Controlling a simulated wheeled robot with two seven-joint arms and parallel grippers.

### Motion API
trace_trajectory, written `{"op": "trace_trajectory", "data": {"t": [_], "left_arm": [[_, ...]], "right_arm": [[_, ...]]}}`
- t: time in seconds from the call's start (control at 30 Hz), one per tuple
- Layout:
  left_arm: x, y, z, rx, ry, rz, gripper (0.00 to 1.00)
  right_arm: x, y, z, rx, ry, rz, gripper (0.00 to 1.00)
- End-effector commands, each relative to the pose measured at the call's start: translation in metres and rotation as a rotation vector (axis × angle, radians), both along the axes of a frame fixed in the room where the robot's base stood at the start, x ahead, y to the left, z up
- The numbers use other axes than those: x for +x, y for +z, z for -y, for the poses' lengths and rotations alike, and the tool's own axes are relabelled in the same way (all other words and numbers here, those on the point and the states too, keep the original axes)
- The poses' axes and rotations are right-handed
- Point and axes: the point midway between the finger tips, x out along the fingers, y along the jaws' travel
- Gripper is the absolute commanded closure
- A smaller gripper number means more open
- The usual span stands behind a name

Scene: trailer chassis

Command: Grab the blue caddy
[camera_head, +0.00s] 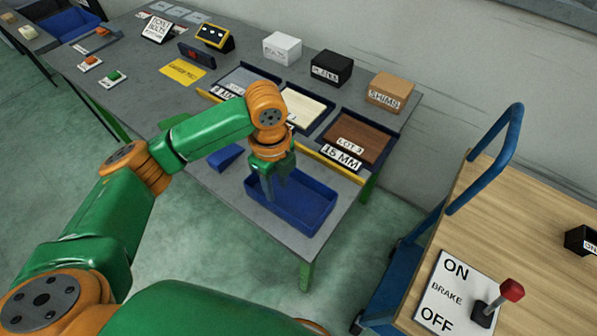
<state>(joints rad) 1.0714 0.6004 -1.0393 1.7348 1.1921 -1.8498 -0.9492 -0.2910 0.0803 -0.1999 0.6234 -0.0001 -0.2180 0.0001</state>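A blue caddy (308,212), an open shallow box, sits on the near end of the grey workbench. My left gripper (270,192) points down over the caddy's left part and hides some of its left and back walls. Its fingertips overlap the caddy in the picture. I cannot tell whether they touch a wall or how far apart they are. My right gripper is not in view.
A small blue wedge-shaped piece (226,157) lies left of the caddy. Behind are labelled trays, including a brown one (357,137), and a cardboard box (390,90). A wooden-topped cart (520,215) with blue handle and red-knobbed brake lever (500,300) stands right.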

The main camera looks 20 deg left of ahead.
Motion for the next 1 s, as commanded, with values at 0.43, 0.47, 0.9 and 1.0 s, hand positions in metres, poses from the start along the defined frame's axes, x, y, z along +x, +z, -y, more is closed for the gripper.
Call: {"op": "trace_trajectory", "data": {"t": [0.43,0.47,0.9,1.0], "left_arm": [[0.004,-0.067,-0.002,0.000,-0.001,0.000,0.60],[0.004,-0.067,-0.002,0.000,-0.001,0.001,0.60],[0.004,-0.066,-0.001,-0.001,0.000,0.002,1.00],[0.004,-0.066,-0.001,-0.001,0.000,0.002,1.00]], "right_arm": [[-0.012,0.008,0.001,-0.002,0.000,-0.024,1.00],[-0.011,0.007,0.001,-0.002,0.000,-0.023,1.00],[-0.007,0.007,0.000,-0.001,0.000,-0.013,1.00],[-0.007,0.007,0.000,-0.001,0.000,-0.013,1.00]]}}
